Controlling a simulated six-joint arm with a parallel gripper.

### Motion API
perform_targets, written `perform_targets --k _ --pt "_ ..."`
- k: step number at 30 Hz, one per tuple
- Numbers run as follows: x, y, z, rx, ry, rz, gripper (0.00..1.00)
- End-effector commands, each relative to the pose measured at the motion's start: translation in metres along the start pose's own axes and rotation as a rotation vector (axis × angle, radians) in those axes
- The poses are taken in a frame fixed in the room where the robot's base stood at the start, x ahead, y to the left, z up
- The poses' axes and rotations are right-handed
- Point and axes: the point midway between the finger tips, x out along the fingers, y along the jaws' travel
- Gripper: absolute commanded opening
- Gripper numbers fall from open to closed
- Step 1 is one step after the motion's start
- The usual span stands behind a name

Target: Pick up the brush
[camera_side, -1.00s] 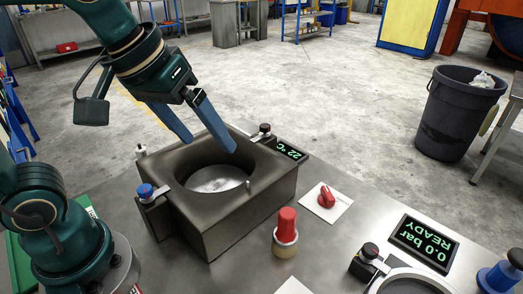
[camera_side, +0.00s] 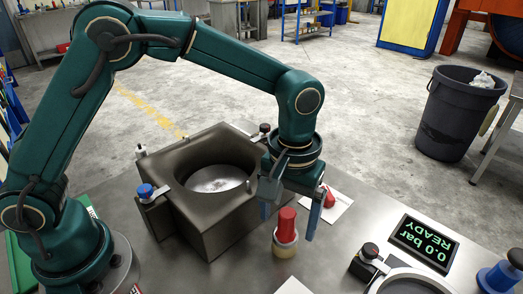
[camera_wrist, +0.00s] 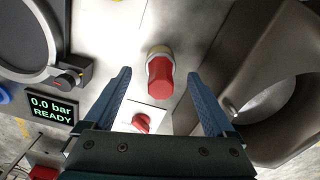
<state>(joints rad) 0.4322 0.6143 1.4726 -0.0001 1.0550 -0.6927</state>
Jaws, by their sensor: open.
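What looks like the brush (camera_side: 286,228) stands upright on the metal table, with a red cylindrical handle on a beige base. In the wrist view the brush (camera_wrist: 160,78) lies centred between the tips of my two blue fingers. My gripper (camera_side: 290,222) is open and points down, one finger to each side of the brush in the side view. The fingers appear apart from the brush. I cannot tell exactly how far above or behind it they are.
A dark block with a round cavity (camera_side: 185,215) stands left of the brush. A red knob on a white card (camera_wrist: 141,123) is close to my fingers. A pressure display (camera_side: 424,240) and a round vessel (camera_side: 405,285) are at the right. Bare table (camera_side: 345,225) lies between.

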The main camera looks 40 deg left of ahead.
Motion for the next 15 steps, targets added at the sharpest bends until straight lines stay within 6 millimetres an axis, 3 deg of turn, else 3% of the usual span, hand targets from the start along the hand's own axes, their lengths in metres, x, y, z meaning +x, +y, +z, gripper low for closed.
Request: perform_targets --k 7,15 --pt "0.031 -0.001 0.001 -0.001 -0.003 -0.002 0.90" --pt "0.040 -0.001 0.000 -0.001 0.000 0.000 0.90"
